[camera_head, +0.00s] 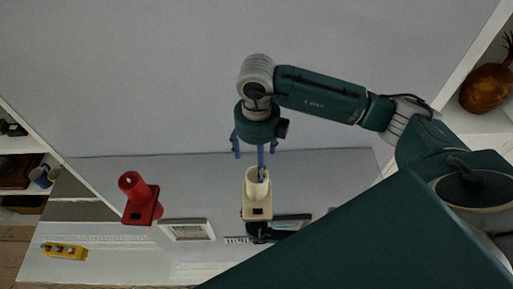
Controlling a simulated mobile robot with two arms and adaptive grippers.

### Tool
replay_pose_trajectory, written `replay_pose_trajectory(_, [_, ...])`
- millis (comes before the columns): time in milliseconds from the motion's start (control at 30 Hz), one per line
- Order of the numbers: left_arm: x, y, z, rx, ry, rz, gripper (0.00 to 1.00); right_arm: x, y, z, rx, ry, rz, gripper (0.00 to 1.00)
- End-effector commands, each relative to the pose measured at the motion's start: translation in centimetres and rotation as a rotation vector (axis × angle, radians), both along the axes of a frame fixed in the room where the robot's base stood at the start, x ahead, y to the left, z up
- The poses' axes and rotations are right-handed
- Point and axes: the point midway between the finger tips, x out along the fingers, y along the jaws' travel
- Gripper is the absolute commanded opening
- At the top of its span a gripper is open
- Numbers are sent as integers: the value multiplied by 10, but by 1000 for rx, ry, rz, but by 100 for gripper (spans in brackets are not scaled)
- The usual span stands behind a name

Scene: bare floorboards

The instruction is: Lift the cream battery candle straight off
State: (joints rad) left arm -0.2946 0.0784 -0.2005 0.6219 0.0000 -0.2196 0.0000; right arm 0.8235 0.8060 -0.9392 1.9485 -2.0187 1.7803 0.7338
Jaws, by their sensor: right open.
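The cream battery candle (256,189) stands on a shelf-like surface near the lower middle of the head view, with a squarish cream base that has a dark patch. My right gripper (257,155) comes in from the upper right and is just above the candle in the picture. Its blue fingers are spread apart, and one overlaps the candle's top opening. I cannot tell whether that finger touches the candle. My left gripper is not in view.
A red candle-like object (139,199) stands to the left. A small framed picture (187,229) lies between them, lower down. A dark object (290,223) is close to the cream base on the right. A yellow object (64,250) is at lower left.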

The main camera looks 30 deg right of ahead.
Motion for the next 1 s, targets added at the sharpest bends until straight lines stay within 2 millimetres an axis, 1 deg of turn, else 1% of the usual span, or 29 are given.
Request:
replay_pose_trajectory(33, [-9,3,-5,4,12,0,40,0,0,-6,0,2,0,77])
replay_pose_trajectory(100, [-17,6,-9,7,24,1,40,-1,0,-12,0,2,0,77])
replay_pose_trajectory(233, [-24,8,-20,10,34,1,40,-1,0,-29,0,2,0,77])
replay_pose_trajectory(367, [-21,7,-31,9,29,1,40,0,0,-48,0,1,0,77])
replay_pose_trajectory(600, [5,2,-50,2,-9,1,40,0,0,-84,0,1,0,77])
replay_pose_trajectory(667, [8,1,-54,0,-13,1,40,0,0,-91,0,1,0,77])
replay_pose_trajectory(800, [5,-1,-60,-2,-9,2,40,0,0,-102,0,0,-1,77])
replay_pose_trajectory(1000, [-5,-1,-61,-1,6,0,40,0,0,-104,0,-1,-1,77])
